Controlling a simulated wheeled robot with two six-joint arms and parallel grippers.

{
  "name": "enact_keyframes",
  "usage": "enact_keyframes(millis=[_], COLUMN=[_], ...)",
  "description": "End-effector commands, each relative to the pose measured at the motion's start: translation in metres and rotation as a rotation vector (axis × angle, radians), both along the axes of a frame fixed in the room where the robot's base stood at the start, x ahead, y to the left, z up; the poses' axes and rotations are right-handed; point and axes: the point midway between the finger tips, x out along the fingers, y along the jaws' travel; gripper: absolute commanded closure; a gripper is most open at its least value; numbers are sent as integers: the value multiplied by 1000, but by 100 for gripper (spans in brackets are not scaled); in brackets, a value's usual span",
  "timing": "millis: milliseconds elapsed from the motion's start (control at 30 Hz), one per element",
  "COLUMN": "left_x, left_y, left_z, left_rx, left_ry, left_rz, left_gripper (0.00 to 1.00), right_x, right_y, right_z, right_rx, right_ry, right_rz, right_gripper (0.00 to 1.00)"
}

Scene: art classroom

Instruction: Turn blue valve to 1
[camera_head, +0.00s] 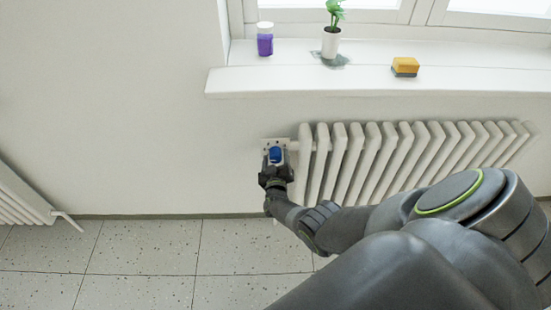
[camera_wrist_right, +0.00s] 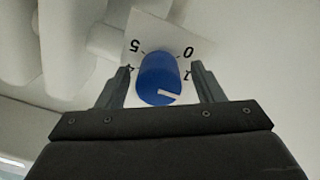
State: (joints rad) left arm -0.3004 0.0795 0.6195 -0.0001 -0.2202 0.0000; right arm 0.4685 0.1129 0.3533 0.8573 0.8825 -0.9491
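The blue valve (camera_head: 275,154) is a round knob on a white plate (camera_wrist_right: 133,45) at the left end of the radiator. The printed 5 and 0 show above the knob; the 1 at right and 4 at left are partly hidden by my fingers. My right gripper (camera_wrist_right: 161,69) has one finger on each side of the knob, with narrow gaps visible, so it looks open around it. My left gripper is not in view.
A white radiator (camera_head: 415,150) extends right of the valve under the windowsill (camera_head: 300,80). On the sill are a purple jar (camera_head: 265,43), a potted plant (camera_head: 331,42) and a yellow sponge (camera_head: 405,65). Another radiator (camera_head: 22,200) is at far left. The tiled floor between is clear.

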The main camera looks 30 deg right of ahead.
Motion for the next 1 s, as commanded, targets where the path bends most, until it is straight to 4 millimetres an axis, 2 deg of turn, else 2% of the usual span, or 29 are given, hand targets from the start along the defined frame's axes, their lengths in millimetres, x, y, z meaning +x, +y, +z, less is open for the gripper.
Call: enact_keyframes(millis=[233,367,467,733,1000], left_x=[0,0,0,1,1], left_y=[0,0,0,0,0], left_z=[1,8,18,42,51], left_rx=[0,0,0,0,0], left_ry=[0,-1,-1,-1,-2], left_rz=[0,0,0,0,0], left_gripper=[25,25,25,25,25], right_x=[0,-8,-22,-79,-126], right_y=[0,6,14,50,80], right_z=[1,3,5,4,1], right_rx=[0,0,1,3,1], right_ry=[-2,-1,0,0,0], right_rz=[0,0,1,-1,0], right_gripper=[39,39,39,39,39])
